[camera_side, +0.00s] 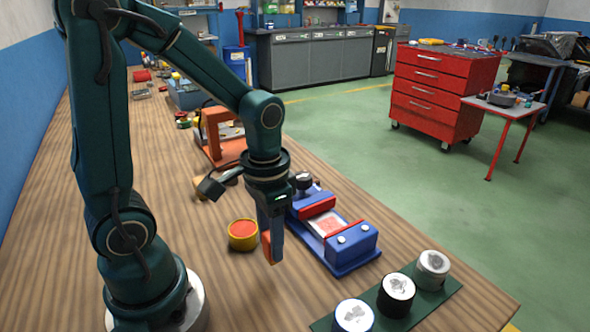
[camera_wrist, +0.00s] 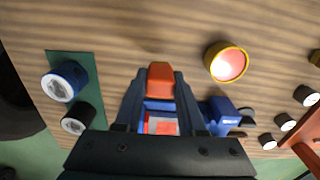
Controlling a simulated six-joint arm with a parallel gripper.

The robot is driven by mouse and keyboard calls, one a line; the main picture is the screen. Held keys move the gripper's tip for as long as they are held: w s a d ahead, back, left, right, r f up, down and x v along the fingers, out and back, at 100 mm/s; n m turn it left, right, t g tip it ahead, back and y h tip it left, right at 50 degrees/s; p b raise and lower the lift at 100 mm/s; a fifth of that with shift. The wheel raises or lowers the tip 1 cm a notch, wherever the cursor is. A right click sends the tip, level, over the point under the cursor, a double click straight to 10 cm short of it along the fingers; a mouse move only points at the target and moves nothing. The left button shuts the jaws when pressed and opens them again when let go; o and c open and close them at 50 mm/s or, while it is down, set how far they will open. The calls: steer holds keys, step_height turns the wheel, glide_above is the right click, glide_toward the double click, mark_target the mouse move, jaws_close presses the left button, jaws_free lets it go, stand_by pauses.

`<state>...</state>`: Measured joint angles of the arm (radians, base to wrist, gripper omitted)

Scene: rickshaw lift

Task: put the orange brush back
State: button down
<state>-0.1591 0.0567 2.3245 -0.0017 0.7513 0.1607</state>
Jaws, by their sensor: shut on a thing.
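My gripper (camera_side: 270,238) points down over the wooden table, shut on the orange brush (camera_side: 267,247). Only a small block-like orange part of the brush shows; the fingers hide the rest. In the wrist view, the orange brush (camera_wrist: 160,80) sits between the two fingertips (camera_wrist: 161,92). A green mat (camera_side: 425,316) at the front right bears a blue-sided cup (camera_side: 353,316), a black cup (camera_side: 396,295) and a silver cup (camera_side: 432,270). The gripper is left of this mat in the side view. I cannot tell whether the brush touches the table.
A blue vise (camera_side: 350,250) with red jaws stands close right of my gripper. A yellow round tub (camera_side: 243,236) with an orange top stands just left. An orange frame (camera_side: 215,135) and small items lie farther back. Bare table (camera_side: 300,290) lies in front.

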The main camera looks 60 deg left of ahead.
steer(key=shift+f, duration=1.9)
steer(key=shift+f, duration=0.2)
steer(key=c, duration=0.5)
jaws_free()
steer(key=shift+r, duration=0.1)
